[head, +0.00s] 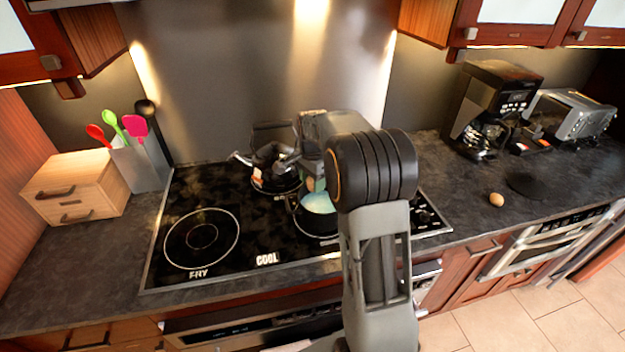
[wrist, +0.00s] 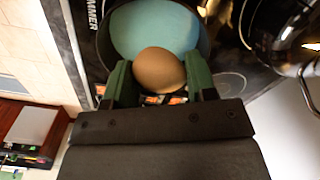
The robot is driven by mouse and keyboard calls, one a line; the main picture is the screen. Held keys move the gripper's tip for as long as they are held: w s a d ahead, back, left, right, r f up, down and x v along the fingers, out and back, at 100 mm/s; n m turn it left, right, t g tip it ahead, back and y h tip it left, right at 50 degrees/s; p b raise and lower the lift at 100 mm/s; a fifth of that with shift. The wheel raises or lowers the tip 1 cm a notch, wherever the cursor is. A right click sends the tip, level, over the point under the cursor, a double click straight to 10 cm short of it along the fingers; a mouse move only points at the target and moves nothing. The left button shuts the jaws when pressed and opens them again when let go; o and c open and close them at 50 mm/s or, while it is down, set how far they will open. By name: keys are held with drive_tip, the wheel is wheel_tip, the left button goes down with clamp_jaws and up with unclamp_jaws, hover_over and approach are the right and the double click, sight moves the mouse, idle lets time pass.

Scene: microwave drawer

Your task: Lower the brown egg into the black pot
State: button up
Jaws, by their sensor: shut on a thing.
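My gripper (wrist: 158,76) is shut on a brown egg (wrist: 158,70), held between its green fingers in the wrist view. The black pot (wrist: 150,25), with a pale teal inside, is just beyond the fingertips; the egg overlaps its near edge in that view. I cannot tell the egg's height over the rim. In the head view the pot (head: 319,204) sits on the right part of the black cooktop, partly hidden by my arm. The held egg (head: 310,184) shows as a small patch at the pot's far side.
A dark kettle (head: 268,167) stands on the cooktop behind the pot. Another brown egg (head: 496,199) lies on the right counter, near a dark round disc (head: 526,185) and a coffee maker (head: 490,110). The front-left burner (head: 201,238) is clear. A wooden box (head: 80,187) and utensil holder stand left.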

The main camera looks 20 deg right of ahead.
drive_tip(key=shift+f+b, duration=2)
drive_tip(key=shift+f, duration=1.15)
drive_tip(key=shift+s+f, duration=0.1)
drive_tip(key=shift+f, duration=0.35)
drive_tip(key=shift+f+b, duration=0.15)
drive_tip(key=shift+b, duration=0.15)
drive_tip(key=o, duration=0.7)
drive_tip(key=shift+s, duration=0.2)
drive_tip(key=shift+w, duration=0.25)
drive_tip(key=shift+r, duration=0.2)
